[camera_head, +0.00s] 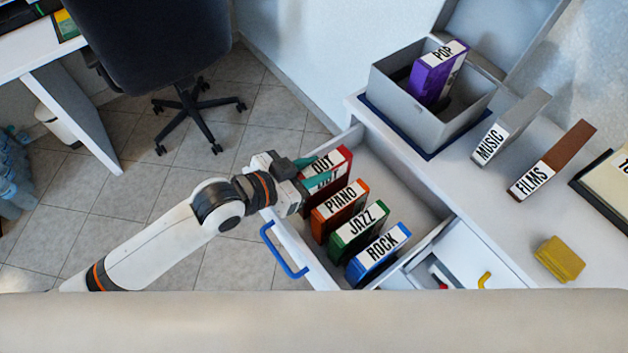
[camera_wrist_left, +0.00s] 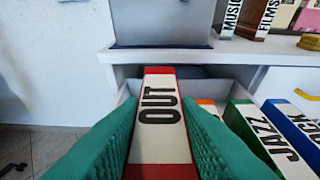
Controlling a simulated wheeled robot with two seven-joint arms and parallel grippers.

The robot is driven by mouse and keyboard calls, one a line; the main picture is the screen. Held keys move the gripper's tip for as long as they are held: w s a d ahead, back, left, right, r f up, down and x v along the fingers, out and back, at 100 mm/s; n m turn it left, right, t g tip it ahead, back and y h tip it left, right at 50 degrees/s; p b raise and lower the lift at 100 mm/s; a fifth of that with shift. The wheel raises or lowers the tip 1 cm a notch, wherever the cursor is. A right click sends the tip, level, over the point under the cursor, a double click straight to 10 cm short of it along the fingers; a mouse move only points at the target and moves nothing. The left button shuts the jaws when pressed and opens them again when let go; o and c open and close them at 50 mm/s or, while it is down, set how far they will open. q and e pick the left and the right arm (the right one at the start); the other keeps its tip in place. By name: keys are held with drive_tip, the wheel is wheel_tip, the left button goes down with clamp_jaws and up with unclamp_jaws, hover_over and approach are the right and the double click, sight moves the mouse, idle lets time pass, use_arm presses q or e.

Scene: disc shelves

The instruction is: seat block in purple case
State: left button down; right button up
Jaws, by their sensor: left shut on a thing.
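The purple case (camera_head: 438,73), labelled POP, stands in a grey open box on the cabinet top, leaning slightly. A yellow block (camera_head: 559,259) lies on the cabinet top at the right; part of it shows in the left wrist view (camera_wrist_left: 309,42). My left gripper (camera_head: 316,175) is shut on a red case labelled OUT (camera_wrist_left: 160,72), at the far left end of the open drawer. Its teal fingers press on both sides of the case. The lower part of the red case is hidden, so I cannot tell whether it touches the drawer floor. My right gripper is out of view.
Orange PIANO (camera_head: 339,211), green JAZZ (camera_head: 359,233) and blue ROCK (camera_head: 378,253) cases stand in the open drawer (camera_head: 408,180). The grey box (camera_head: 410,100) has its lid raised. MUSIC (camera_head: 510,125) and FILMS (camera_head: 552,160) cases stand on top. A blue handle (camera_head: 283,252) juts out.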

use_arm(q)
drive_tip(key=shift+f, duration=0.35)
wheel_tip(320, 180, down, 3)
drive_tip(key=shift+f, duration=0.15)
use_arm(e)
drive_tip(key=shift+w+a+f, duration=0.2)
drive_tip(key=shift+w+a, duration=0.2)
use_arm(q)
drive_tip(key=shift+f, duration=0.1)
drive_tip(key=c, duration=1.1)
unclamp_jaws()
drive_tip(key=shift+o, duration=0.2)
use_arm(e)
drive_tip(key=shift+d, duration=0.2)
